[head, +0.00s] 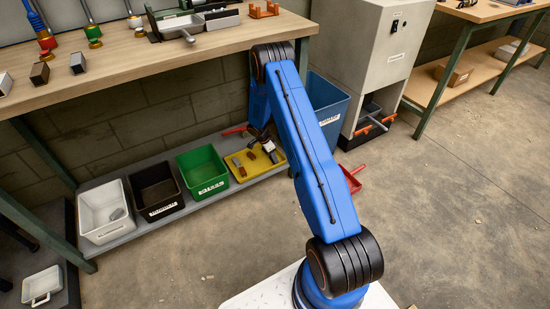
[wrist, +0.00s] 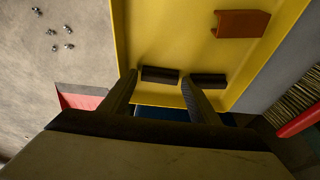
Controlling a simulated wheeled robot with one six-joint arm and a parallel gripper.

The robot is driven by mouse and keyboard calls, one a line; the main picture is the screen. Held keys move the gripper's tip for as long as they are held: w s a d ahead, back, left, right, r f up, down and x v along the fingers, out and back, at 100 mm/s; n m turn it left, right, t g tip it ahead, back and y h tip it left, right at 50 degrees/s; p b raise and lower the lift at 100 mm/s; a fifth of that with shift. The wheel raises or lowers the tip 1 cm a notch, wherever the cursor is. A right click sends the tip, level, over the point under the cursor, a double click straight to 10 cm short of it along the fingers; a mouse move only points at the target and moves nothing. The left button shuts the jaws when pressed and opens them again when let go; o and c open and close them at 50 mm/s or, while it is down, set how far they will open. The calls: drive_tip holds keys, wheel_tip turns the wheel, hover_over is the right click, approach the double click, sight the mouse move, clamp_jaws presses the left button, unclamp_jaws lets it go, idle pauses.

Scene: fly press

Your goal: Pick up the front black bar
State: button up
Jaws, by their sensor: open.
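In the wrist view, two short black bars lie end to end near the wall of a yellow tray (wrist: 180,40). The left black bar (wrist: 160,75) is between the fingertips of my gripper (wrist: 160,78), just ahead of them. The right black bar (wrist: 208,80) lies beyond the right finger, partly behind its tip. My gripper is open and holds nothing. I cannot tell how high the fingers are above the bars. In the head view my gripper (head: 267,146) is over the back right of the yellow tray (head: 262,172), which holds several small pieces.
An orange-brown channel piece (wrist: 240,23) lies farther up the tray. Green (head: 203,172), black (head: 157,190) and white (head: 104,211) bins stand left of it on the low shelf. A blue bin (head: 327,100) is at right. The workbench (head: 130,65) overhangs the shelf.

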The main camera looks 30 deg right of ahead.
drive_tip(key=shift+d+f, duration=0.1)
drive_tip(key=shift+f, duration=0.2)
drive_tip(key=c, duration=0.8)
drive_tip(key=shift+r, duration=0.15)
